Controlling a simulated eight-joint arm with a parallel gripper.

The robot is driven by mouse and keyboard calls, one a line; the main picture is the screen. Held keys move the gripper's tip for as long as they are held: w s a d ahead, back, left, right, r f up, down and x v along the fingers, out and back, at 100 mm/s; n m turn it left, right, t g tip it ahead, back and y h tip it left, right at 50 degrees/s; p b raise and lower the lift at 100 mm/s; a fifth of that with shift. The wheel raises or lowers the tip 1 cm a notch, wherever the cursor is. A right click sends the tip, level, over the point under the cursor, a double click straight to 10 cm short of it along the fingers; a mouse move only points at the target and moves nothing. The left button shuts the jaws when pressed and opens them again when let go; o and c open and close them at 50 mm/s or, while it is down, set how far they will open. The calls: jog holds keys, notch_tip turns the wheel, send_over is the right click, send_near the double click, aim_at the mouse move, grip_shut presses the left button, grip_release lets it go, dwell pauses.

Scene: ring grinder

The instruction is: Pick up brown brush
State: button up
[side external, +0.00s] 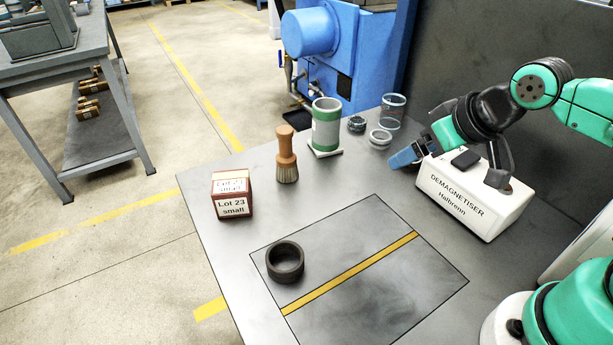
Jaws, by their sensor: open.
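The brown brush (286,154) stands upright on the grey table, bristles down, with its wooden handle on top. It is between the Lot 23 box and the green-and-white cylinder. My gripper (401,160) has blue fingertips and is well to the right of the brush, above the table by the demagnetiser. It points down and left and holds nothing that I can see. The gap between its fingers is hard to make out from this side.
A Lot 23 box (232,195) stands left of the brush, a green-and-white cylinder (326,126) right of it. A dark ring (285,262) lies in front.

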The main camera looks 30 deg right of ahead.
jog(key=shift+c, duration=0.6)
jog(key=n+t+y, duration=0.3)
send_near(291, 140)
jog(key=w+f, duration=0.1)
jog(key=w+a+f+t+y, duration=0.1)
jog(key=w+f, duration=0.1)
jog(key=w+f+n+t, duration=0.1)
jog(key=w, duration=0.1)
jog(key=shift+w+a+f+y, duration=0.2)
jog(key=shift+y, duration=0.2)
jog(key=shift+w+a+f, duration=0.15)
jog(key=shift+w+f, duration=0.1)
jog(key=shift+f, duration=0.1)
jog(key=shift+x, duration=2.7)
